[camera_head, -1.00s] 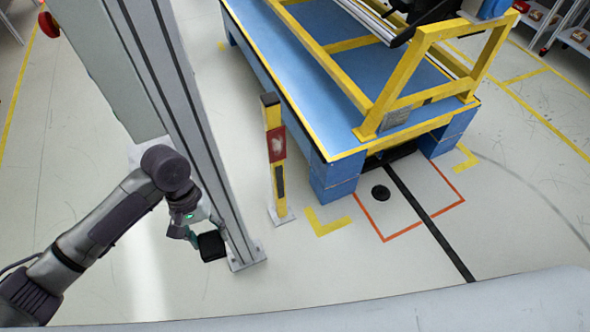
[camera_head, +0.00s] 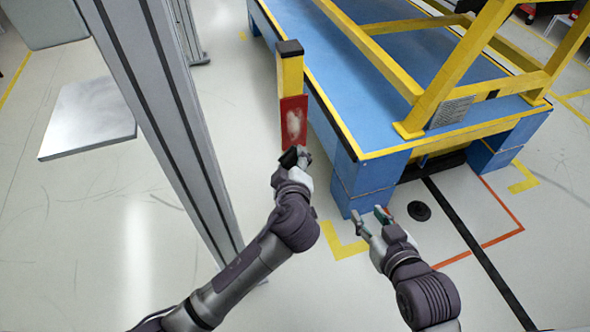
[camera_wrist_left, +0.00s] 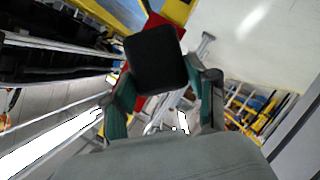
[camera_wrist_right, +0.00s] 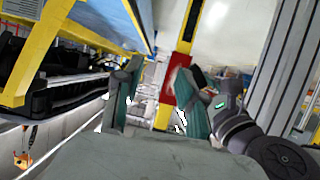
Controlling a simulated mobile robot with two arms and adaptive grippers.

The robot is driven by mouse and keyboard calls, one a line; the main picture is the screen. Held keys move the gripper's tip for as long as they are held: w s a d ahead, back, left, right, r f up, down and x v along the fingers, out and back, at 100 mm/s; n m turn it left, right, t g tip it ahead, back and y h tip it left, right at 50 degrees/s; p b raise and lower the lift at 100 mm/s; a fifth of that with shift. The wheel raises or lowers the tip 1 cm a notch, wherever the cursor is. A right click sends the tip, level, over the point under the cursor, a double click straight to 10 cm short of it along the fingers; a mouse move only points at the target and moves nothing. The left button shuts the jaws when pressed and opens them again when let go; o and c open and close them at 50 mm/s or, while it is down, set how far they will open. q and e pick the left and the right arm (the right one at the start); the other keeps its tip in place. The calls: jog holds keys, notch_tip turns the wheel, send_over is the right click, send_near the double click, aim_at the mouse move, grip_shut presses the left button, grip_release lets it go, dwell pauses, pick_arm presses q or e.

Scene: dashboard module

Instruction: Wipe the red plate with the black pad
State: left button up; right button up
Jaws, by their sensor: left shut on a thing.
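The red plate (camera_head: 293,123) is on the yellow post, upright, with a pale smudge on its face. It also shows in the right wrist view (camera_wrist_right: 168,91) and partly behind the pad in the left wrist view (camera_wrist_left: 172,19). My left gripper (camera_head: 301,157) is shut on the black pad (camera_head: 288,158), at the plate's lower edge. The pad (camera_wrist_left: 156,60) hides much of the plate in the left wrist view. I cannot tell whether pad and plate touch. My right gripper (camera_head: 369,217) is open and empty, to the right of the post and lower in the head view.
The yellow post (camera_head: 290,70) stands beside the blue platform (camera_head: 375,180), which carries a yellow frame (camera_head: 470,75). A grey column (camera_head: 165,110) rises to the left. A black disc (camera_head: 419,211) lies on the floor near the platform. The floor at left is mostly clear.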

aim_at(291, 149)
pick_arm(q)
jog(key=shift+w+d+f+t+b, duration=0.1)
jog(key=shift+w+d+t+b, duration=0.2)
jog(key=shift+w+d+b, duration=0.05)
jog(key=shift+w, duration=0.2)
jog(key=shift+w+a+r+p, duration=0.15)
jog(key=shift+w+a, duration=0.15)
jog(key=shift+w, duration=0.45)
jog(key=shift+w+a+r+p, duration=0.15)
jog(key=shift+w+a, duration=0.1)
jog(key=shift+w, duration=0.5)
jog(key=shift+w+a+f, duration=0.1)
jog(key=shift+w+a, duration=0.1)
jog(key=shift+w, duration=0.35)
jog(key=shift+w+a+f, duration=0.1)
jog(key=shift+w+a, duration=0.1)
jog(key=shift+w, duration=0.35)
pick_arm(e)
jog(key=shift+s+d+r, duration=0.25)
jog(key=shift+s, duration=0.25)
pick_arm(q)
jog(key=shift+w, duration=0.15)
pick_arm(e)
jog(key=shift+w+r, duration=0.1)
